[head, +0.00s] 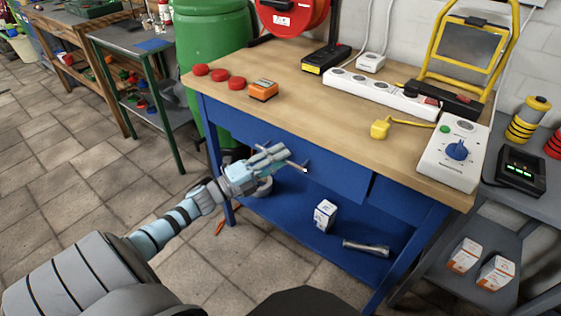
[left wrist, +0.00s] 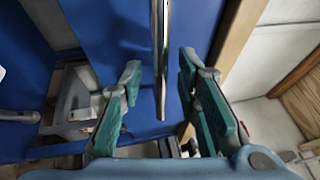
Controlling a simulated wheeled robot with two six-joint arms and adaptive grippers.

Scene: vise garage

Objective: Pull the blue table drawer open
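The blue drawer (head: 340,178) sits under the wooden top of the blue table (head: 400,205) and looks shut. Its front also shows in the left wrist view (left wrist: 115,30). A thin metal handle (left wrist: 160,60) runs between the two fingers of my left gripper (left wrist: 160,72). The fingers are open, one on each side of the handle, with visible gaps to it. In the head view my left gripper (head: 290,160) is in front of the drawer and hides part of the handle. My right gripper is not in view.
A small white box (head: 325,214) and a metal cylinder (head: 365,247) lie on the table's lower shelf. A green barrel (head: 212,45) stands behind the table's left end. A power strip (head: 380,92) and several tools lie on top. The floor in front is clear.

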